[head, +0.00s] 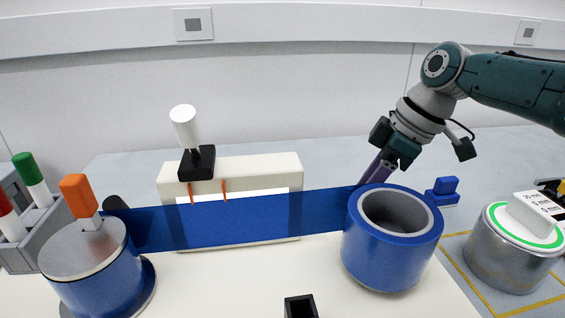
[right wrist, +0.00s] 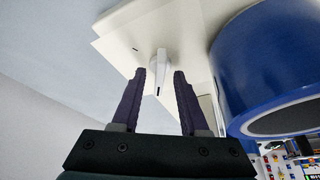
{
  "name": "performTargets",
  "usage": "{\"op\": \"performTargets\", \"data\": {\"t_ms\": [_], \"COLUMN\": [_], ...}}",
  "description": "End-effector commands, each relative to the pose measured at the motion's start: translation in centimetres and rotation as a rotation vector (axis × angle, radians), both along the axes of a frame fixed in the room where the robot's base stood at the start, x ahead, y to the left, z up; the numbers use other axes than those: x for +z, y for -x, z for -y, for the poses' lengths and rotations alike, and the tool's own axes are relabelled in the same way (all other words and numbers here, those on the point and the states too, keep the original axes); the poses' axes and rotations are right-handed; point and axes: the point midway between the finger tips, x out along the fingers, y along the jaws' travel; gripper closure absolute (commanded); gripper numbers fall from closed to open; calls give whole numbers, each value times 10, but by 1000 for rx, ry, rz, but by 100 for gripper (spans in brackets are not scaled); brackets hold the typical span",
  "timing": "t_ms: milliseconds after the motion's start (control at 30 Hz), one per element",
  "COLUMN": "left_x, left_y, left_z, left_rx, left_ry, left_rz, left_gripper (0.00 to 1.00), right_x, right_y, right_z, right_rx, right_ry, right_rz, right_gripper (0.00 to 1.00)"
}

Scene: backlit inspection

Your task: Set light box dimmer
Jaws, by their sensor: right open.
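The white light box (head: 175,171) stands at the centre in the head view, with a bright panel partly behind a translucent blue film strip (head: 235,222). In the right wrist view a white knob (right wrist: 158,68) with a small dark mark juts from a white face of the box (right wrist: 190,25). My right gripper (head: 376,172) reaches down behind the blue roll; its fingertips are partly hidden there. In the right wrist view my right gripper (right wrist: 160,75) is open, its purple fingers on either side of the knob's lower end, with gaps showing. My left gripper is out of view.
The big blue roll (head: 392,255) stands close to my right gripper. A second roll (head: 95,262) with an orange handle is at left, beside a grey marker holder (head: 45,222). A metal can (head: 500,262) stands at right. A black-based white lamp-like object (head: 196,160) tops the box.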

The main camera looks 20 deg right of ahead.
Motion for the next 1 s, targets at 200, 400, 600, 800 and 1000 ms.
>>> {"op": "performTargets", "data": {"t_ms": [200, 400, 600, 800, 1000], "left_x": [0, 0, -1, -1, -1], "left_y": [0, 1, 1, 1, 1], "left_z": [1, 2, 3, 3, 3], "left_rx": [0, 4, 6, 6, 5], "left_ry": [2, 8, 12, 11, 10], "left_rz": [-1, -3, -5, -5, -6], "left_gripper": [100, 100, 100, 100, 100], "right_x": [0, 0, 0, 0, 0], "right_y": [0, 0, 0, 0, 0], "right_z": [0, 0, 0, 0, 0], "right_rx": [1, 0, 0, 0, 0], "right_ry": [1, 0, 0, 0, -1], "right_rz": [1, 0, 0, 0, -1], "right_gripper": [56, 79, 100, 100, 100]}}
